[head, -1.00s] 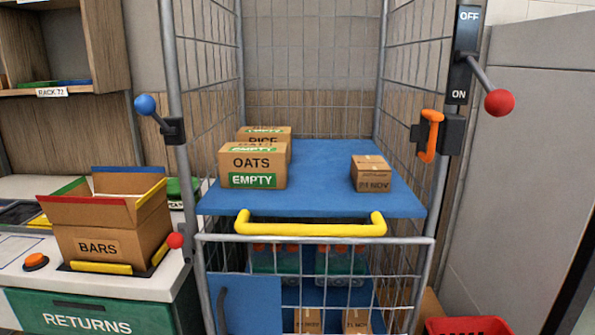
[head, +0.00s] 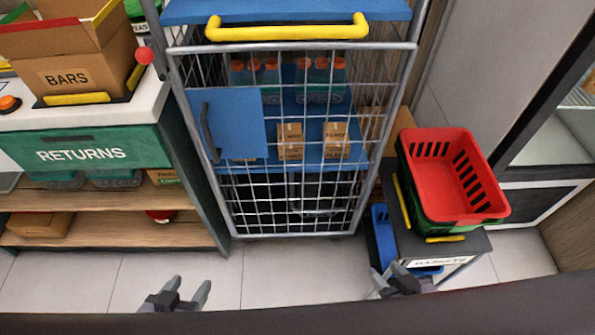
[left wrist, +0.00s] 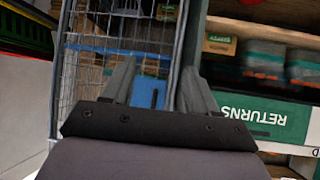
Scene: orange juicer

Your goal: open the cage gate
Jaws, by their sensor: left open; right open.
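The cage gate (head: 293,205) is a grey wire-mesh panel on the front of the roll cage, with a yellow handle (head: 287,32) along its top. A blue plate (head: 240,115) with a dark pull handle (head: 208,132) is on its left side. The gate looks shut. My left gripper (head: 188,288) and right gripper (head: 388,276) are both open and empty, low in front of the cage and apart from it. In the left wrist view the open fingers (left wrist: 157,70) frame the blue plate (left wrist: 149,92) at a distance, with the mesh (left wrist: 98,45) beside it.
A RETURNS counter (head: 80,150) with an open BARS box (head: 75,78) stands left of the cage. A red basket (head: 455,175) sits on a low stand at the right. Small cartons (head: 291,140) and orange-capped bottles (head: 320,72) are behind the mesh. The floor (head: 290,275) in front is clear.

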